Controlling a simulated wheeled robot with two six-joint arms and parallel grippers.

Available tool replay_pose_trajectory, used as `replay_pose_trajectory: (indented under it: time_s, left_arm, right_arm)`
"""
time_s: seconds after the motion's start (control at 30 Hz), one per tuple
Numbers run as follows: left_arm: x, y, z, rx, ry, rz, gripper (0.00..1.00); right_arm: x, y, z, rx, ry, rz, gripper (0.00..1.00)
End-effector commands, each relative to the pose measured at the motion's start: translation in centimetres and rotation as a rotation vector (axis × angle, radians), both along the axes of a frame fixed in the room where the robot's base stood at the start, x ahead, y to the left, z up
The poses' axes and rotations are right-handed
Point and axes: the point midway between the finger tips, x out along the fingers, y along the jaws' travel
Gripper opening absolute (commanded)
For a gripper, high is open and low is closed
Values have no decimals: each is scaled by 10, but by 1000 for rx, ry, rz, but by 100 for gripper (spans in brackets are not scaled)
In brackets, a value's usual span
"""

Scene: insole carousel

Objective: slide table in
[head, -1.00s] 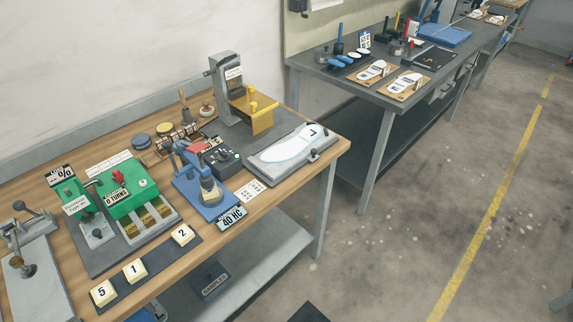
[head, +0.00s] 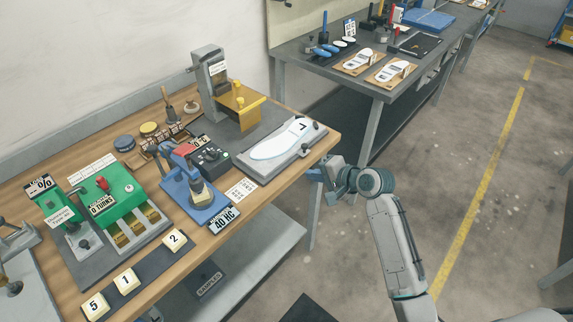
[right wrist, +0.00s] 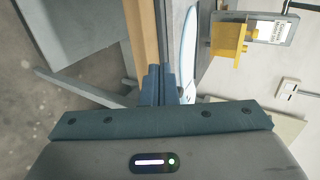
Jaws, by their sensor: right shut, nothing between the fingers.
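The slide table (head: 262,168) is a flat grey plate at the right end of the wooden workbench, with a dark knob (head: 304,147) at its near right end. A white insole (head: 285,138) with a dark mark lies on it. The yellow-fronted press (head: 240,103) stands just behind it. My right gripper (head: 316,176) is shut and empty, beside the bench's right end near the knob. In the right wrist view its closed fingers (right wrist: 159,84) are close to the bench edge, with part of the insole (right wrist: 188,50) beyond; contact cannot be told.
A blue clamp device (head: 203,205) and a green machine (head: 112,193) stand left of the slide table. A second grey bench (head: 380,88) stands behind at the right. The floor (head: 480,200) at right is open.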

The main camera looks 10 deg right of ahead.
Motion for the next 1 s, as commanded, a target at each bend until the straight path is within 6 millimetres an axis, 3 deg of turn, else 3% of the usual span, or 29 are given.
replay_pose_trajectory:
  time_s: [0.3,0.5,1.0]
  left_arm:
    - [0,0,17,0,0,0,0]
    - [0,0,29,0,0,0,0]
    - [0,0,31,0,0,0,0]
  right_arm:
    - [46,37,-31,2,2,1,0]
    - [69,54,-31,-1,0,-1,0]
    - [77,60,-34,-3,-1,-1,0]
